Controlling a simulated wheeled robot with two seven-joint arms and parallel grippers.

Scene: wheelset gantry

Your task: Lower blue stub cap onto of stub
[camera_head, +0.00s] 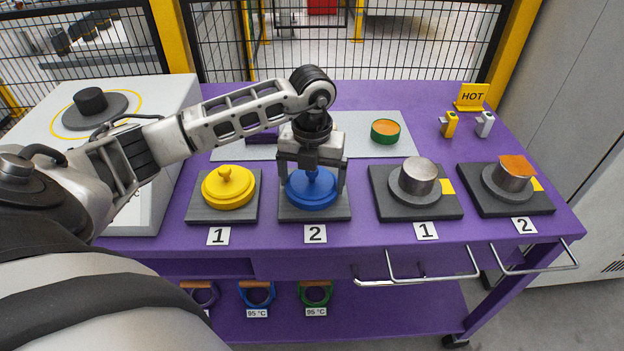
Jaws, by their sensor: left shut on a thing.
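The blue stub cap (311,194) is a round stepped disc with a knob on top, over the dark square plate (335,215) behind a "2" label. My left gripper (312,174) is above it, pointing down, and is shut on its knob. I cannot tell whether the cap rests on the plate or hangs just above it. Two metal stubs on dark square bases stand to the right: a bare grey one (420,172) at label "1" and one with an orange top (515,172) at label "2". My right gripper is not in view.
A yellow cap (228,186) sits on the plate left of the blue one. A green ring-shaped piece with an orange top (385,132) lies on a grey mat (360,150) behind.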

